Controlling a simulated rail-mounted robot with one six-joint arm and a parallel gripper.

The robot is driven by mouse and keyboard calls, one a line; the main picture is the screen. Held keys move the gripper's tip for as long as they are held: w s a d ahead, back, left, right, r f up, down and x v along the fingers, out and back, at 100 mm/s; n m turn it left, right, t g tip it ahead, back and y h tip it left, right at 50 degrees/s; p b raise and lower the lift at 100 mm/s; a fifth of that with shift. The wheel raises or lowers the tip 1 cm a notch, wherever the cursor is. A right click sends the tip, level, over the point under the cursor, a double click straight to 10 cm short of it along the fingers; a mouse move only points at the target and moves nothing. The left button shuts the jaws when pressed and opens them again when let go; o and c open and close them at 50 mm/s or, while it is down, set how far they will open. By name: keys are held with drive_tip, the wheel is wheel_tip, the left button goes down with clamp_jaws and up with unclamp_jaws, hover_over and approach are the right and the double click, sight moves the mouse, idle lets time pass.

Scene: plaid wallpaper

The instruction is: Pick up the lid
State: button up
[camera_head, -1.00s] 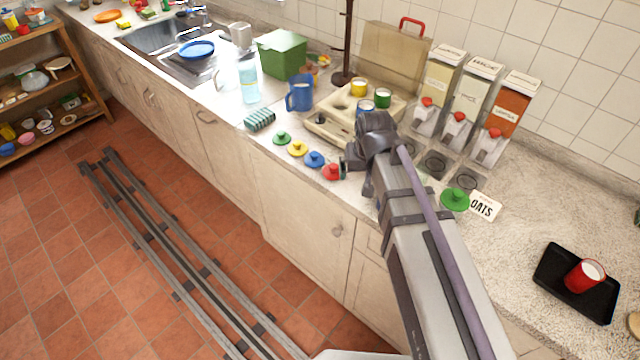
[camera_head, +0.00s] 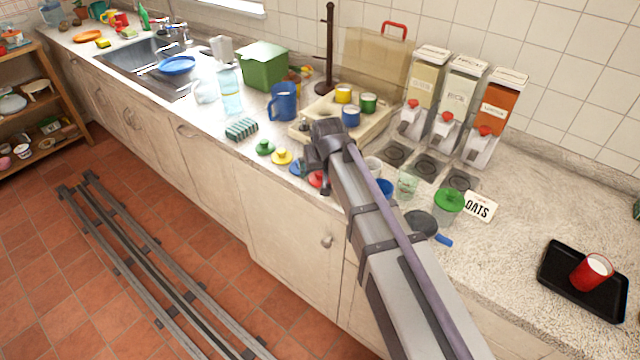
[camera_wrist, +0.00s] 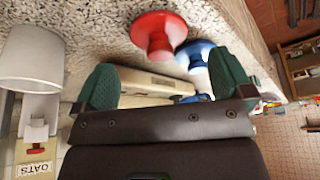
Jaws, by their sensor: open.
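Several knobbed lids lie in a row along the counter's front edge in the head view: a green lid (camera_head: 264,147), a yellow lid (camera_head: 282,157), a blue lid (camera_head: 297,168) and a red lid (camera_head: 316,180). The gripper partly hides the blue and red ones. My gripper (camera_head: 316,172) is over the red end of the row. In the wrist view its green-padded fingers (camera_wrist: 163,78) are apart and empty. The red lid (camera_wrist: 156,34) and the blue lid (camera_wrist: 197,56) show beyond the fingertips.
A board (camera_head: 297,131) with cups stands behind my gripper. A striped sponge (camera_head: 241,129) and blue mug (camera_head: 283,102) are to the left. Cereal dispensers (camera_head: 458,100), a small pan (camera_head: 420,222) and a black tray (camera_head: 560,283) are to the right. Counter between pan and tray is clear.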

sight(320, 173)
drive_tip(key=b+x, duration=0.2)
drive_tip(key=x, duration=0.2)
drive_tip(key=shift+f+b, duration=0.25)
drive_tip(key=shift+b, duration=0.1)
drive_tip(key=shift+r, duration=0.2)
drive_tip(key=c, duration=1)
